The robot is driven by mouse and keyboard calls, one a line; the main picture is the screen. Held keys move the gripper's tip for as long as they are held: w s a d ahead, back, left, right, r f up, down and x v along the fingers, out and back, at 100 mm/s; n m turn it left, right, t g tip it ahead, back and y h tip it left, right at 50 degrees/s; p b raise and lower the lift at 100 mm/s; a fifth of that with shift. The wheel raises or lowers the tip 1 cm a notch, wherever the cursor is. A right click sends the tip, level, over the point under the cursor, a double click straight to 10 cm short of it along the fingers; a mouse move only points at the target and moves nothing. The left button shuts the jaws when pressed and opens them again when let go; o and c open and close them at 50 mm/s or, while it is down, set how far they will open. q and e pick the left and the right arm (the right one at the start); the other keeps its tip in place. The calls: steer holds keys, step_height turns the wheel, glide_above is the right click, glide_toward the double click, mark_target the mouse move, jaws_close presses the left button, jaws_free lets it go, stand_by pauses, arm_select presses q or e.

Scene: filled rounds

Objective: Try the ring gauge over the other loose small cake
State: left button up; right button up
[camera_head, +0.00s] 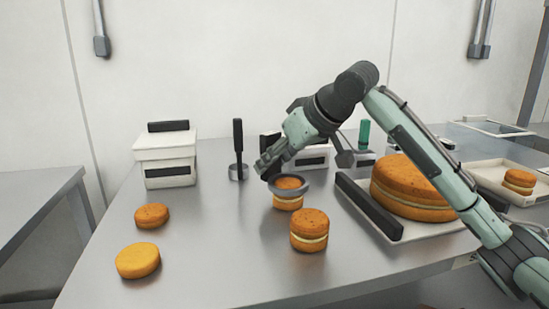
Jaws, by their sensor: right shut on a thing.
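My right gripper (268,171) is shut on the ring gauge (302,190), a dark grey ring held level. The ring is at the top of a small filled cake (288,203). The cake's orange top shows through the ring, and its pale filling and lower layer show below it. I cannot tell whether the ring touches the cake. Another small filled cake (309,231) stands upright on the table just in front, apart from the ring. My left gripper is out of view.
Two plain orange rounds (152,215) (138,260) lie at left. A large filled cake (405,185) sits on a tray with a black bar (369,207). Another small cake (519,182) sits in a right-hand tray. White boxes (166,155) and a black-handled tool (238,150) stand behind.

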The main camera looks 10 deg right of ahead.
mark_target(273, 133)
steer(key=shift+f, duration=1.95)
stand_by(0.5)
stand_by(0.6)
steer(key=shift+r+p, duration=0.3)
steer(key=shift+r, duration=4.6)
